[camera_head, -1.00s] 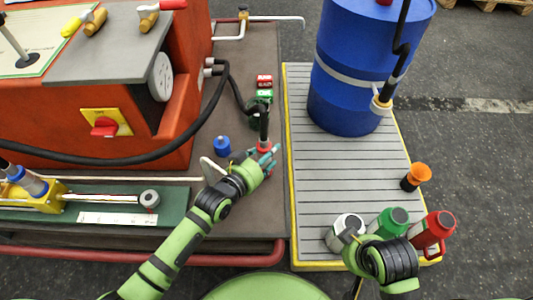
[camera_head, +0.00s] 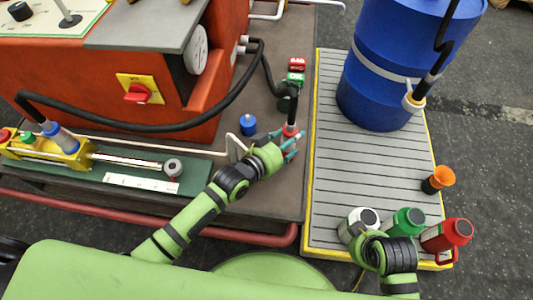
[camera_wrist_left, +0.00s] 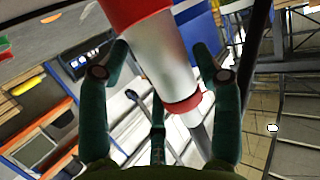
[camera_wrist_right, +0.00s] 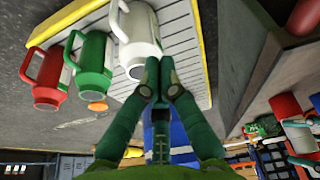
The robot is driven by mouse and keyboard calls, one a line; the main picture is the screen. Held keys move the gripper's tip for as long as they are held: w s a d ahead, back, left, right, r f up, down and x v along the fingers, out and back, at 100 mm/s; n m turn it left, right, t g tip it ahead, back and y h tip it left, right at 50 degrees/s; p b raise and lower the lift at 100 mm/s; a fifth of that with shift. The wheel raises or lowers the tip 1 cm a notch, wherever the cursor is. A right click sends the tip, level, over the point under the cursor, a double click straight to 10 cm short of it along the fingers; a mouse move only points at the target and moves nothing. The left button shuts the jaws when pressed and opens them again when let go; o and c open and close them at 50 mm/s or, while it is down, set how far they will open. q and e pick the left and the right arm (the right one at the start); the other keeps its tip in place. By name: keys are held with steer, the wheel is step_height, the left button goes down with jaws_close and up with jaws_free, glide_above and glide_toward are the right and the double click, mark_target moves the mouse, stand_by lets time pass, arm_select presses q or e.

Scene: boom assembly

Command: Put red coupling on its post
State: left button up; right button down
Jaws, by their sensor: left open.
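The red coupling (camera_head: 289,130) stands near the right edge of the brown deck, with a black hose rising from it. In the left wrist view it is a silver cylinder with red bands (camera_wrist_left: 160,60), tilted in the picture. A grey rod (camera_wrist_left: 200,138) shows below its lower red band; I cannot tell whether this is the post or whether the coupling sits on it. My left gripper (camera_head: 288,147) is open, its fingers (camera_wrist_left: 165,72) spread around the coupling with visible gaps. My right gripper (camera_wrist_right: 160,72) has its fingers together, empty, close to the white jug (camera_wrist_right: 135,35).
A blue cap (camera_head: 248,124) stands left of my left gripper. The grey slatted platform (camera_head: 360,170) bears a blue drum (camera_head: 385,95), an orange-topped item (camera_head: 439,178), and green (camera_head: 405,222) and red (camera_head: 447,235) jugs.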

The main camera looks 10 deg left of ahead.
arm_select(q)
steer(key=shift+s+a+r+p, duration=0.2)
steer(key=shift+s+a+p, duration=0.1)
steer(key=shift+s+p, duration=0.15)
steer(key=p+v, duration=0.6)
steer(key=v, duration=0.2)
steer(key=shift+s+a, duration=0.25)
steer(key=shift+s, duration=0.05)
arm_select(e)
step_height(320, 180, down, 14)
steer(key=s, duration=0.2)
steer(key=shift+d, duration=0.25)
steer(key=shift+s, duration=0.15)
